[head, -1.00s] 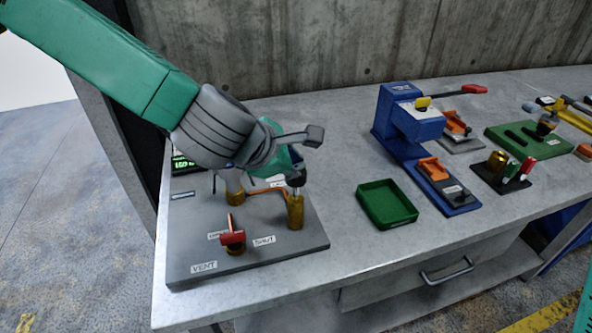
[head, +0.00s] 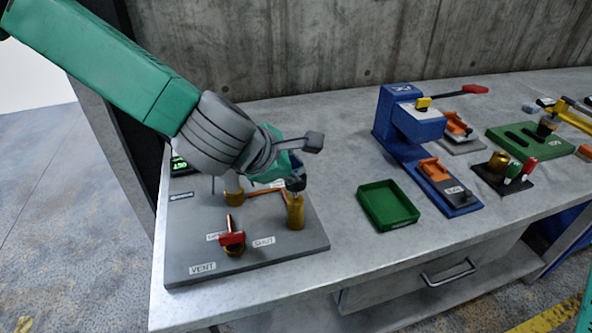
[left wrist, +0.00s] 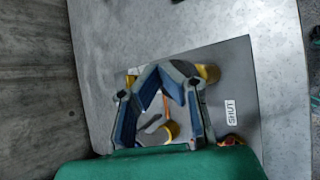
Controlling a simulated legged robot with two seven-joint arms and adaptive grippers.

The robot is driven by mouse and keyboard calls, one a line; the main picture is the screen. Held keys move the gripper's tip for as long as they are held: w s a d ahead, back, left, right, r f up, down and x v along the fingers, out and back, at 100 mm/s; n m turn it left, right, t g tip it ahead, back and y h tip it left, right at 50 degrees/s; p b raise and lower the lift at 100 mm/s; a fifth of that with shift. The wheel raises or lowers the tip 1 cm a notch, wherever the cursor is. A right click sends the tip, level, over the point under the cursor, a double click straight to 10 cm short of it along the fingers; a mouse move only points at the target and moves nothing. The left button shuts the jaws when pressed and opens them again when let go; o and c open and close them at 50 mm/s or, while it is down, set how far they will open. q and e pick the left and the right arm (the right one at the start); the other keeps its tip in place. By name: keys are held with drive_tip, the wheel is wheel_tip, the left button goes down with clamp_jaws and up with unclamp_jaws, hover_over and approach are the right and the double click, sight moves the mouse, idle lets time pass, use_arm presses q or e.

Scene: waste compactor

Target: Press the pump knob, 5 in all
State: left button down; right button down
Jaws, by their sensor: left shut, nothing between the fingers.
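The pump is a brass cylinder (head: 295,213) at the right of a grey panel (head: 205,268). It also shows in the left wrist view (left wrist: 210,73). A dark piece sits right above its top, where the knob and my fingertips overlap, so I cannot separate them clearly. My left gripper (head: 296,183) is shut and empty, its tip low over the cylinder and seemingly touching the knob. In the left wrist view my fingers (left wrist: 172,78) partly cover the panel. My right gripper is not in view.
A red-handled valve (head: 232,239) stands on the panel near the SHUT label. A second brass cylinder (head: 233,197) is behind it, joined by a copper pipe. A green tray (head: 388,205) and a blue press (head: 398,125) stand to the right. Bare bench lies between panel and tray.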

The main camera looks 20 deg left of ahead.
use_arm(q)
drive_tip(key=shift+f+b, duration=0.8)
drive_tip(key=shift+f, duration=0.35)
idle(0.5)
drive_tip(key=shift+r, duration=0.15)
drive_tip(key=shift+r+p, duration=2.2)
drive_tip(key=shift+r, duration=0.05)
wheel_tip(320, 180, up, 5)
drive_tip(key=p, duration=0.4)
drive_tip(key=shift+r+p, duration=0.1)
drive_tip(key=shift+p, duration=0.3)
idle(0.7)
